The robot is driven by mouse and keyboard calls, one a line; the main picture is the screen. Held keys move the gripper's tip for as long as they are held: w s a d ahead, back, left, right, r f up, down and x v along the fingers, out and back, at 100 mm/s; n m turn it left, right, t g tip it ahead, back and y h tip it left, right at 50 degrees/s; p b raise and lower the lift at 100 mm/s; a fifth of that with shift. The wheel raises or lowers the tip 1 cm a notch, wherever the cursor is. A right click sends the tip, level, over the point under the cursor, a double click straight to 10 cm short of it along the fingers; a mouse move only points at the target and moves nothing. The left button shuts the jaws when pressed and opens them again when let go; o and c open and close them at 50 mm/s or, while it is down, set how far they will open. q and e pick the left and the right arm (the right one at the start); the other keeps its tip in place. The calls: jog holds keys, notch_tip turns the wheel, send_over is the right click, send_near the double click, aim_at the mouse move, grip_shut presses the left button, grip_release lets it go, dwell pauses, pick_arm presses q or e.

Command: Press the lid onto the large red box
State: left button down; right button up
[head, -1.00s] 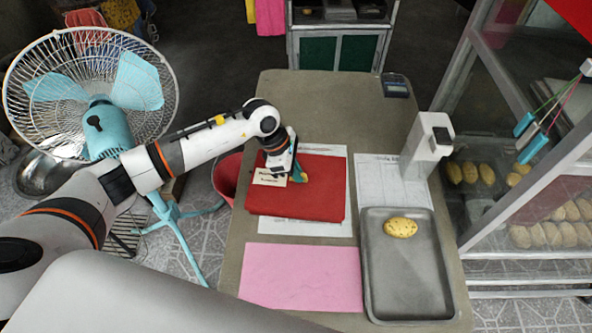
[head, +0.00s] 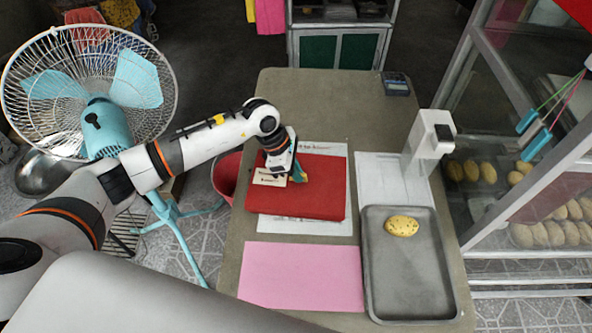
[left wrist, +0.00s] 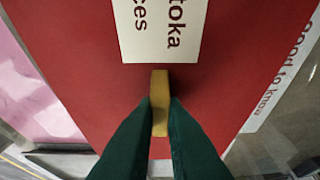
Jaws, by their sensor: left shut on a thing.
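The large red box (head: 325,195) lies on a white printed sheet at the middle of the table, with a flat red top. I cannot make out a seam between lid and box. A cream label with dark print (head: 268,178) is on the red top, and it also shows in the left wrist view (left wrist: 160,30). My left gripper (head: 299,177) is over the upper left part of the red top. In the left wrist view its green fingers (left wrist: 160,105) are shut on a small yellow-tan handle (left wrist: 160,88) against the red surface. My right gripper is not in view.
A grey tray (head: 375,290) with a yellow bun (head: 401,226) is at the right. A pink sheet (head: 300,277) lies in front of the box. A white dispenser-like device (head: 428,140) stands behind the tray. The back of the table (head: 320,105) is mostly clear.

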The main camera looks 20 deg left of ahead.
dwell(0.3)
pick_arm(q)
jog(key=c, duration=0.9)
grip_release()
jog(key=shift+o, duration=0.2)
jog(key=shift+r+p, duration=2)
jog(key=shift+r, duration=1.5)
jog(key=shift+c, duration=0.3)
grip_shut()
